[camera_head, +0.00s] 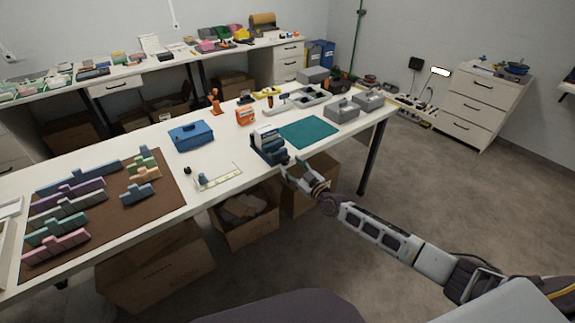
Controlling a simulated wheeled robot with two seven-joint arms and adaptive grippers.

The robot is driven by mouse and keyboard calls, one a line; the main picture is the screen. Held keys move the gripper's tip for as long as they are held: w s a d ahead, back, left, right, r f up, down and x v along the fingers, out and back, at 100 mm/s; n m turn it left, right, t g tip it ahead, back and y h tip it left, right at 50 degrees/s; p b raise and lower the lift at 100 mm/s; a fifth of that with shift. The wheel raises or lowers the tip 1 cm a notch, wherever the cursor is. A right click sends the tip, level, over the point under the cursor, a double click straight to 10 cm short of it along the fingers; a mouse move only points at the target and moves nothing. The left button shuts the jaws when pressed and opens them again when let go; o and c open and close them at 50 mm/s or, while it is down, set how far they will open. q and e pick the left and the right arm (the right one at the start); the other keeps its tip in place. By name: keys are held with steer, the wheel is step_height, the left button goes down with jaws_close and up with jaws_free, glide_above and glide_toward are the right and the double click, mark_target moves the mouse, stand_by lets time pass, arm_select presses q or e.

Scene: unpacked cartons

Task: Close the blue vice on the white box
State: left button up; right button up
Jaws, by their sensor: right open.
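The blue vice (272,152) stands near the front edge of the white table, left of the green mat. The white box (267,134) sits upright at the top of the vice, between its jaws as far as I can see. Whether the jaws touch it is too small to tell. My right gripper (287,166) is open at the front right side of the vice, close to its lower front end. I cannot tell if it touches the vice. My left gripper is not in view.
A green mat (309,131) lies right of the vice. An orange box (245,115) and a blue toolbox (191,136) stand behind and left. A brown mat (105,243) with coloured blocks covers the table's left. Open cartons (245,217) stand below the front edge.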

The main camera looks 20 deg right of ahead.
mark_target(286, 162)
steer(key=shift+x, duration=1.05)
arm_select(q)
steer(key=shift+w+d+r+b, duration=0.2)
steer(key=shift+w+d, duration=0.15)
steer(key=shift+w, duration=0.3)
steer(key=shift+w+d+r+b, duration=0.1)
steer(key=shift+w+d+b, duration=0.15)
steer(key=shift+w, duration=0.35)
arm_select(e)
steer(key=shift+x, duration=0.75)
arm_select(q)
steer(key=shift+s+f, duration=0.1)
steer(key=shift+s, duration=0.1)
arm_select(e)
steer(key=c, duration=1)
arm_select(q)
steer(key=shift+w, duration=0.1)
arm_select(e)
steer(key=shift+m, duration=0.5)
